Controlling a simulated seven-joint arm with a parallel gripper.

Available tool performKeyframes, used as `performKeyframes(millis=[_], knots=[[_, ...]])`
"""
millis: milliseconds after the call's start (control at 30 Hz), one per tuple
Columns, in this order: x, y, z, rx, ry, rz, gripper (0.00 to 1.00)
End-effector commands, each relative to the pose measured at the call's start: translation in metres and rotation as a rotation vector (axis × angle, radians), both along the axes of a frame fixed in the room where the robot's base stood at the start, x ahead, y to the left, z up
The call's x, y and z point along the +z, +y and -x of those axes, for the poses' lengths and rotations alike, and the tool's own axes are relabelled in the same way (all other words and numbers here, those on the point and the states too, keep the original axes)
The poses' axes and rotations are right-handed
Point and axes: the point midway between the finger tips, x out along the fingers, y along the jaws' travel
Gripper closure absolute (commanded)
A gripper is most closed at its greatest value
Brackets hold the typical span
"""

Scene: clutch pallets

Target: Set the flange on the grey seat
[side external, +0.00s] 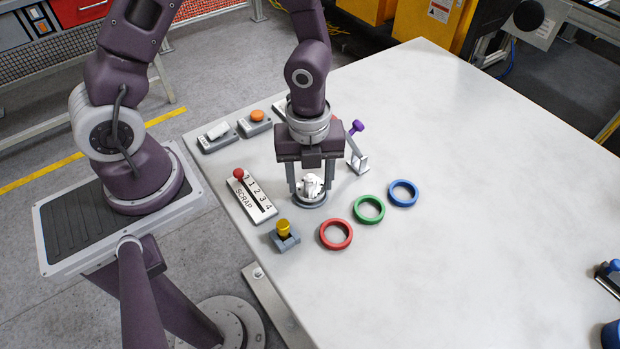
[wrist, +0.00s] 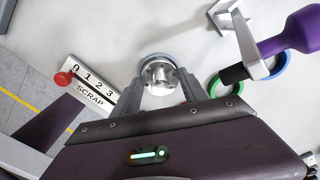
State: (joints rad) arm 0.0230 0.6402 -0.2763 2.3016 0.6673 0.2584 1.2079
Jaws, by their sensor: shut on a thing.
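The flange (side external: 311,186) is a pale, shiny metal part with an uneven top. My gripper (side external: 310,193) points down and is shut on it, one finger on each side. The grey seat (side external: 309,203) is a dark grey ring on the table, directly under the flange and the fingertips. In the wrist view the flange (wrist: 159,76) shows between the fingers, with the rim of the grey seat (wrist: 154,56) showing behind it. The fingers and the flange hide part of the seat. I cannot tell whether the flange touches the seat or hangs just above it.
Red (side external: 336,234), green (side external: 369,209) and blue (side external: 403,193) rings lie to the right. A SCRAP slider panel (side external: 257,203) and a yellow-knobbed box (side external: 285,240) stand left and front. A purple-tipped lever (side external: 357,155) stands close behind right. The right table is mostly clear.

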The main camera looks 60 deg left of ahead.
Motion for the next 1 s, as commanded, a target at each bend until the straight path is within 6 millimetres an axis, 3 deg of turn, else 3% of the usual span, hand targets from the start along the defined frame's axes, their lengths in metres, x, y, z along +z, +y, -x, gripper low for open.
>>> performKeyframes(millis=[233,1000], knots=[[0.0082,0.0003,-0.0001,0.0,-0.001,-0.001,1.0],[0.0065,0.0001,0.0004,-0.001,0.001,-0.001,1.0]])
